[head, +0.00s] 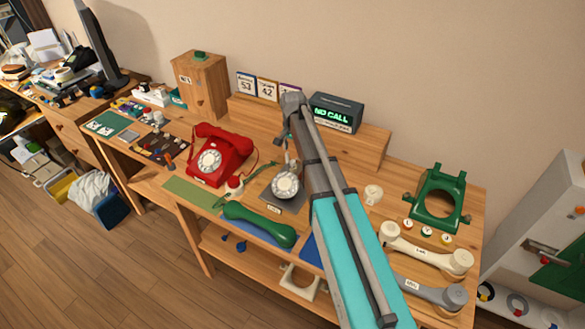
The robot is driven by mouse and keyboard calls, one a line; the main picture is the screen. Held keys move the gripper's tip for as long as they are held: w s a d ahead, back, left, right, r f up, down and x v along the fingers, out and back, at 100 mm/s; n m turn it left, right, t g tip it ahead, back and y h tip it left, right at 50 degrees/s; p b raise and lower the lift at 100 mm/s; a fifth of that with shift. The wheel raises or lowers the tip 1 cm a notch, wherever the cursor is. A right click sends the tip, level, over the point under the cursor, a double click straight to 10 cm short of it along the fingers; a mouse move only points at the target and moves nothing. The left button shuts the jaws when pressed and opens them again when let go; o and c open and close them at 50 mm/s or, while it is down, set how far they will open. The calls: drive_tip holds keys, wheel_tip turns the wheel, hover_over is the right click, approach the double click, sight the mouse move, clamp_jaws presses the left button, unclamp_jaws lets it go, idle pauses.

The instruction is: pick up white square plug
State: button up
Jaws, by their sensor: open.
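I cannot clearly make out a white square plug; a small cream piece (374,194) right of my arm is too small to identify. My gripper (291,162) hangs from the far end of my arm, above a round white dial (286,182) on a dark grey plate. It looks small and partly blends with the arm, open, with nothing visible held. My arm crosses the middle of the table and hides part of it.
A red telephone (216,155) and a green handset (258,224) lie left of my arm. A green phone shell (438,200), cream handset (425,251) and grey handset (433,292) lie right. A NO CALL display (336,113) stands on the rear shelf.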

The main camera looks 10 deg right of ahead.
sight(293, 160)
drive_tip(key=shift+f+b, duration=0.3)
drive_tip(key=shift+f, duration=0.15)
drive_tip(key=shift+f+b, duration=2.45)
drive_tip(key=shift+f, duration=0.05)
clamp_jaws()
